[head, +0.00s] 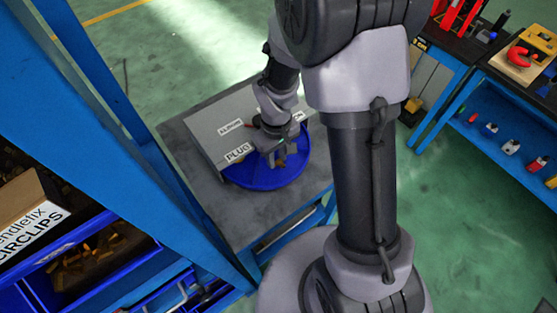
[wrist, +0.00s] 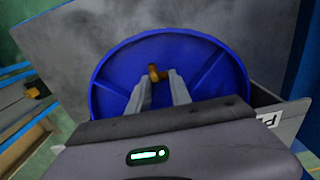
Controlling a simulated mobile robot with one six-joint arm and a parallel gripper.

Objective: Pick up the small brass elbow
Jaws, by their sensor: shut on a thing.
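The small brass elbow (wrist: 156,73) shows in the wrist view at the tips of my gripper (wrist: 158,82). The two grey fingers are shut on it, one on each side. Behind it lies a round blue tray (wrist: 215,80) with raised dividers. In the head view, my gripper (head: 279,158) is over the same blue tray (head: 262,182), on a grey stand. The elbow is too small and too covered there to make out clearly. I cannot tell whether it touches the tray floor.
A grey box with labels (head: 212,122) stands right behind the tray. The grey stand top (head: 215,205) is bare in front. Blue shelving with a box marked CIRCLIPS (head: 35,220) is close on the left. Blue benches with tools (head: 500,100) stand at the right.

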